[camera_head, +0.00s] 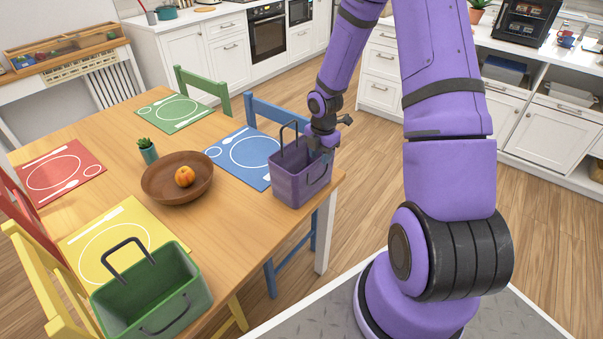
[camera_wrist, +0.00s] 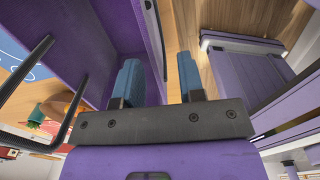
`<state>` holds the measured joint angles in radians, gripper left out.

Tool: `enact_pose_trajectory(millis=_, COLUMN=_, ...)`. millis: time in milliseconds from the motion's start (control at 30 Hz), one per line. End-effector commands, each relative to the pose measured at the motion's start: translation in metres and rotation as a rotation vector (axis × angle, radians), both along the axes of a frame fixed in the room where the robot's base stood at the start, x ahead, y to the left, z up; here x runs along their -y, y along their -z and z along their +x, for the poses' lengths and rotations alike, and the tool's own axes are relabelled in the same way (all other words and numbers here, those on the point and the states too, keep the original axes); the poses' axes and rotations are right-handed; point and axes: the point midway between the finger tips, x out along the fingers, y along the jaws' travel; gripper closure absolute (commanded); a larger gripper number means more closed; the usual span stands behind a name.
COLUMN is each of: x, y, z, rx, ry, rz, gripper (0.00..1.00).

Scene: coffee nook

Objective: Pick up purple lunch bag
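The purple lunch bag (camera_head: 297,184) stands upright at the right corner of the wooden table, with one dark handle raised. My gripper (camera_head: 321,148) is at the bag's right, far side, pointing down at its rim. In the wrist view the bag (camera_wrist: 100,30) fills the upper left. The two blue fingertips of my gripper (camera_wrist: 160,78) are apart. The left finger is over the bag's inside and the right finger is outside it, with the bag's side wall and a dark handle between. Whether a finger touches the wall cannot be told.
A green bag (camera_head: 150,295) stands at the table's near left. A wooden bowl (camera_head: 160,188) with an orange fruit, a small plant (camera_head: 148,150) and coloured placemats are on the table (camera_head: 235,225). A blue chair (camera_head: 275,110) is beside the purple bag.

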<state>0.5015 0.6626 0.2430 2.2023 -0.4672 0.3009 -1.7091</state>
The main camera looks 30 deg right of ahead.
Motion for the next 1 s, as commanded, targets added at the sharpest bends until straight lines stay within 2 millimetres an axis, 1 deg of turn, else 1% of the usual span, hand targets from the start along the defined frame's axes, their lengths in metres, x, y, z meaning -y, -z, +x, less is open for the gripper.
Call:
enact_pose_trajectory(millis=233, x=-0.002, y=0.016, z=0.002, rx=-0.002, ry=0.0, rz=0.0, gripper=0.64)
enact_pose_trajectory(millis=400, x=-0.005, y=0.039, z=0.008, rx=-0.002, ry=0.0, rz=-0.001, gripper=0.64)
enact_pose_trajectory(millis=533, x=-0.005, y=0.053, z=0.008, rx=-0.001, ry=0.001, rz=0.0, gripper=0.64)
enact_pose_trajectory(millis=633, x=-0.004, y=0.058, z=0.008, rx=-0.002, ry=0.001, rz=-0.001, gripper=0.64)
enact_pose_trajectory(millis=867, x=-0.004, y=0.059, z=0.008, rx=0.0, ry=0.002, rz=-0.001, gripper=0.64)
enact_pose_trajectory(millis=967, x=-0.004, y=0.059, z=0.008, rx=0.0, ry=0.002, rz=-0.001, gripper=0.84)
enact_pose_trajectory(millis=1000, x=-0.004, y=0.059, z=0.008, rx=0.0, ry=0.002, rz=-0.001, gripper=0.94)
